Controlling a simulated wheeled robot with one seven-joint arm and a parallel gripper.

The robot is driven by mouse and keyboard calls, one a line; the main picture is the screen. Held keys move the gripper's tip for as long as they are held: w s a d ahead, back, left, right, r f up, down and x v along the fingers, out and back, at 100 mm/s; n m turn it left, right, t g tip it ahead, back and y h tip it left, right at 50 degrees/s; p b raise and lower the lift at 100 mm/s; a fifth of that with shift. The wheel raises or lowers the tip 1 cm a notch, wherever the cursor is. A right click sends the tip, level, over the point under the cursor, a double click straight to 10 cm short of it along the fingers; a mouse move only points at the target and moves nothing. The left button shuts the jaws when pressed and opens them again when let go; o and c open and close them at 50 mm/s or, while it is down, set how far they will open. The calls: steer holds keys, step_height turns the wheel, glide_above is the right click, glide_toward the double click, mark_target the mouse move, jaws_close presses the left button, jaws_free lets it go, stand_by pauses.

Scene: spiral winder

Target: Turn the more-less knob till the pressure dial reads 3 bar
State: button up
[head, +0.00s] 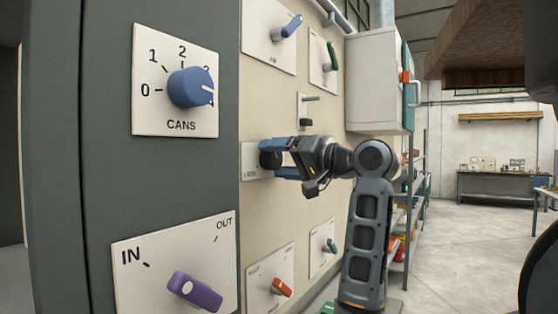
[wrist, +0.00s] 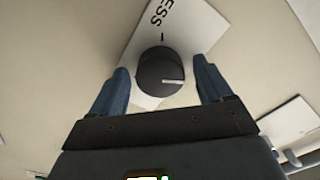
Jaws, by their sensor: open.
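The more-less knob (wrist: 160,72) is a dark round knob with a pale pointer line, on a white plate (wrist: 198,22) whose visible letters read "ESS". The pointer line points right in the wrist view. In the head view the dark knob (head: 269,160) is partly hidden by my gripper on its plate (head: 249,162). My gripper (wrist: 163,80) is open, its two blue fingers on either side of the knob, with a gap visible at each side. My gripper (head: 277,159) reaches the panel from the right in the head view. I see no pressure dial in either view.
A blue CANS knob (head: 190,88) and a purple IN/OUT handle (head: 193,292) are on the near grey panel. Blue (head: 291,27), green (head: 332,56), orange (head: 281,288) and teal (head: 330,246) handles surround my gripper. A white cabinet (head: 374,80) juts out beyond.

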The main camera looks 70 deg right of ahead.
steer(key=b+v, duration=0.1)
steer(key=v, duration=0.6)
steer(key=shift+s+a, duration=0.15)
steer(key=shift+s, duration=0.2)
